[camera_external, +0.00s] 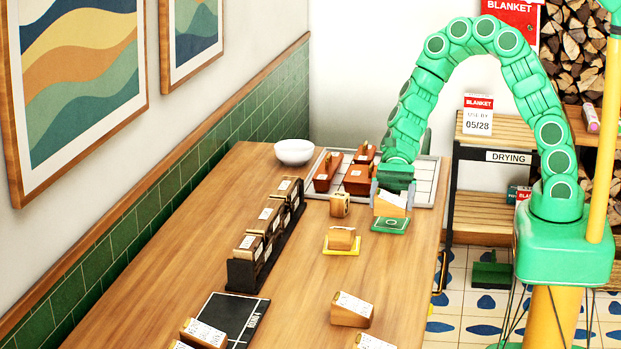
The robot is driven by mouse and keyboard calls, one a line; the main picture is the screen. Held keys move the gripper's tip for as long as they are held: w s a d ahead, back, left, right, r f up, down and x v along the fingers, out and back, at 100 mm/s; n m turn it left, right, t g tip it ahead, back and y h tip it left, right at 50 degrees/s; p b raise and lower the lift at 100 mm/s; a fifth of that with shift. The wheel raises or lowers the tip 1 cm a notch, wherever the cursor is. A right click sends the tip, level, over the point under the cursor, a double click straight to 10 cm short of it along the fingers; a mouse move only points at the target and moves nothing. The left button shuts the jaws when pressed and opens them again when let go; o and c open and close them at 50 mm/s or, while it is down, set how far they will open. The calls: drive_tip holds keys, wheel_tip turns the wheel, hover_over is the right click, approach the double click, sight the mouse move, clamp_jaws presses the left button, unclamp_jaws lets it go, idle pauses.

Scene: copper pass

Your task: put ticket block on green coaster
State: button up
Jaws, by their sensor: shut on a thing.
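The green coaster (389,226) lies on the wooden table near its right edge. My gripper (391,198) points down over the coaster and is shut on a ticket block (391,208), a wooden block with a white slanted top. The block is right over the coaster; I cannot tell whether it touches it. Other similar wooden blocks stand nearby: one on a yellow coaster (341,251), one bare wooden block (340,205) behind it, and one ticket block (351,310) at the front.
A pale tray (425,180) with reddish-brown holders (358,179) lies behind my gripper. A white bowl (294,151) stands at the back left. A black rack (242,274) of blocks runs along the left.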

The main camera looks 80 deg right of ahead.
sight(391, 223)
drive_tip(key=shift+f, duration=1.8)
drive_tip(key=shift+f, duration=0.1)
drive_tip(key=o, duration=0.9)
drive_tip(key=shift+d, duration=0.1)
drive_tip(key=v, duration=1.2)
